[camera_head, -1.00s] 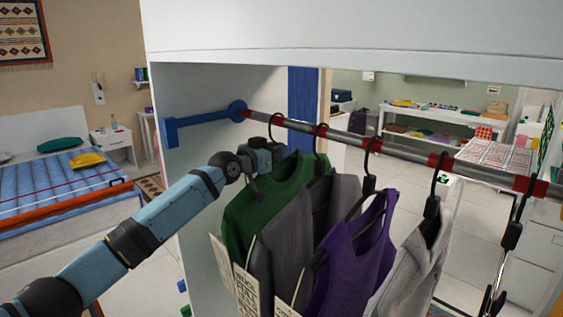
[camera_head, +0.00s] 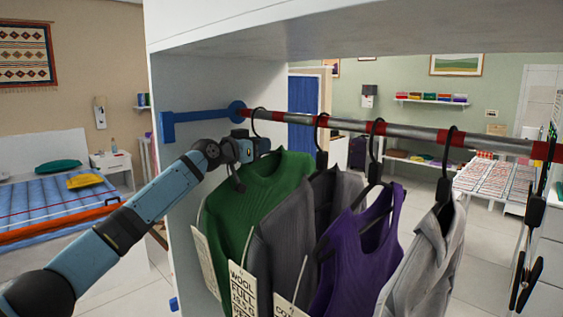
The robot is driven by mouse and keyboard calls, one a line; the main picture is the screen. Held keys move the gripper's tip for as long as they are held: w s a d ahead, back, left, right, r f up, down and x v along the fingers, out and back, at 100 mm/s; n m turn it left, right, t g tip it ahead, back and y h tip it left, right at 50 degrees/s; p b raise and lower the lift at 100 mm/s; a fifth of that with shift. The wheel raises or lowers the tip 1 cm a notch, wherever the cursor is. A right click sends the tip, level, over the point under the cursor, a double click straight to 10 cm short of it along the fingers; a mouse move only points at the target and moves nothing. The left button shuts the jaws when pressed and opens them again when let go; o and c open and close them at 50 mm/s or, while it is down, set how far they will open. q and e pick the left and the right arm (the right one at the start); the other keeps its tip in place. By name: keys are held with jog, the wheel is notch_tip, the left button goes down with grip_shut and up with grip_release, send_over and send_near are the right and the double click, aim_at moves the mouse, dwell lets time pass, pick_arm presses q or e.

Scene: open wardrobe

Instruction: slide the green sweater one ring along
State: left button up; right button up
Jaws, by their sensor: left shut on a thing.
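The green sweater (camera_head: 262,196) hangs from a dark hook near the left end of the rail (camera_head: 345,125). Its hook (camera_head: 256,120) sits on the rail between the leftmost red ring and the red ring (camera_head: 277,116) to its right. My left gripper (camera_head: 258,149) is at the sweater's neck, just below the hook, shut on its hanger. The fingertips and the exact grip are partly hidden. My right gripper is not in view.
A grey garment (camera_head: 287,225), a purple top (camera_head: 358,245) and a light grey shirt (camera_head: 428,262) hang to the right. The blue rail bracket (camera_head: 195,117) and wardrobe side wall (camera_head: 190,85) lie left.

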pick_arm(q)
jog(key=shift+w+a+f, duration=0.2)
jog(key=shift+w+a, duration=0.1)
jog(key=shift+w+a+b, duration=0.9)
jog(key=shift+w+a, duration=0.2)
jog(key=shift+w, duration=0.05)
jog(key=o, duration=0.4)
jog(key=shift+w+a+r, duration=0.15)
jog(key=o, duration=0.5)
